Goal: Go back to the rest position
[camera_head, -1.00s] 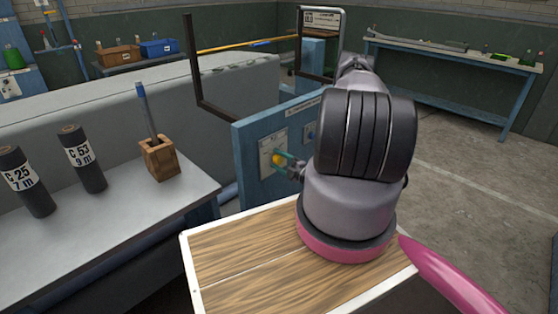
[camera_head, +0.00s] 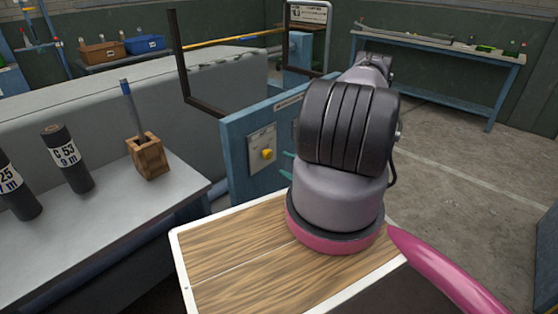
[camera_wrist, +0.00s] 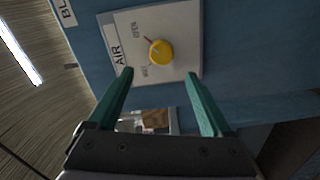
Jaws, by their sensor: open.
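My gripper (camera_wrist: 160,77) is open and empty, its two teal fingers apart in the wrist view. The yellow knob (camera_wrist: 160,52) on a white plate marked AIR (camera_wrist: 182,30) lies just beyond the fingertips, between their lines, and looks untouched. In the head view the yellow knob (camera_head: 267,154) is on the blue panel (camera_head: 240,165). The teal fingertips (camera_head: 288,168) show just right of it, apart from it. My arm hides the rest of the gripper.
A grey bench at left holds dark labelled cylinders (camera_head: 68,160) and a wooden block (camera_head: 148,157) with a blue-tipped rod. A dark frame (camera_head: 180,60) rises behind the panel. A blue table (camera_head: 440,55) stands at the back right. Open floor (camera_head: 450,150) lies at right.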

